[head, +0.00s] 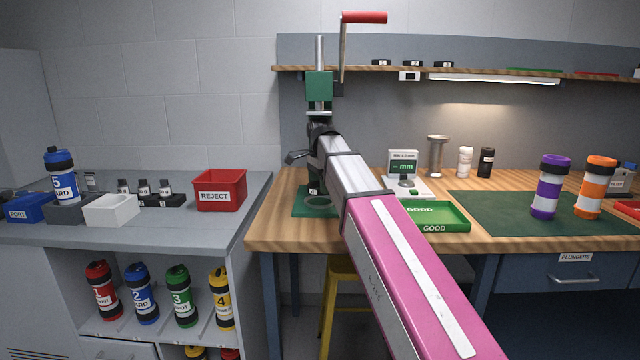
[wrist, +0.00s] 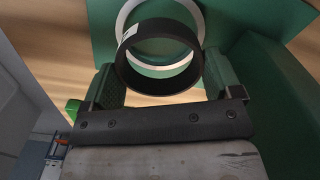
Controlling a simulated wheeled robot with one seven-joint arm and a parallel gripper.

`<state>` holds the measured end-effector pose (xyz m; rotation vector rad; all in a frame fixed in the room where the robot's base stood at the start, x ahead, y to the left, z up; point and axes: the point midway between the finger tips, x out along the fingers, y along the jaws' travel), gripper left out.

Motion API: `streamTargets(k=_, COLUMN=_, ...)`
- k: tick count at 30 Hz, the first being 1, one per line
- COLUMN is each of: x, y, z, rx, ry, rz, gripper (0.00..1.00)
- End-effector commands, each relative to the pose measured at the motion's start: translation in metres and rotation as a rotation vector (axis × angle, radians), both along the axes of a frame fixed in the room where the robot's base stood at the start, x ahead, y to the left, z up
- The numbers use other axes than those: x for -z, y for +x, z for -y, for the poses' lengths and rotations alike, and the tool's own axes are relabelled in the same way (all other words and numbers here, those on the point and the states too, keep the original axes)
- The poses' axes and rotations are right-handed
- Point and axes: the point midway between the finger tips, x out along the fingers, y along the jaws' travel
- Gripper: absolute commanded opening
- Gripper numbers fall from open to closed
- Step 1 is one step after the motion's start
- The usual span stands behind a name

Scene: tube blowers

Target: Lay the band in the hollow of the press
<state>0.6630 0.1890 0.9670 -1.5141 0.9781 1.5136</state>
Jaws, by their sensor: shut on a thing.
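The band is a black ring (wrist: 160,85) with a small white label, held between the two fingers of my gripper (wrist: 162,80) in the wrist view. My gripper is shut on it. The press (head: 319,86) has a green body, a screw and a red-handled crank, and stands at the left of the wooden bench. Its green base (head: 300,208) carries a pale ring (head: 318,208), which also shows beyond the band in the wrist view (wrist: 199,22). The band is in front of this ring and not centred on it in that view. I cannot tell the height gap. My arm hides part of the press.
A green GOOD tray (head: 447,227) and a gauge (head: 405,188) stand right of the press. A red REJECT bin (head: 221,190) is on the grey counter at left. Purple (head: 549,187) and orange (head: 595,187) tubes stand on the green mat at right.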

Motion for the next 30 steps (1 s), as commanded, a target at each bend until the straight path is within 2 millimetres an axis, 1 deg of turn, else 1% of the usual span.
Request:
streamTargets(k=11, x=0.002, y=0.0, z=0.0, rx=0.0, ry=0.0, rz=0.0, gripper=0.61)
streamTargets(k=30, x=0.016, y=0.0, z=0.0, rx=0.0, ry=0.0, rz=-0.001, gripper=0.61)
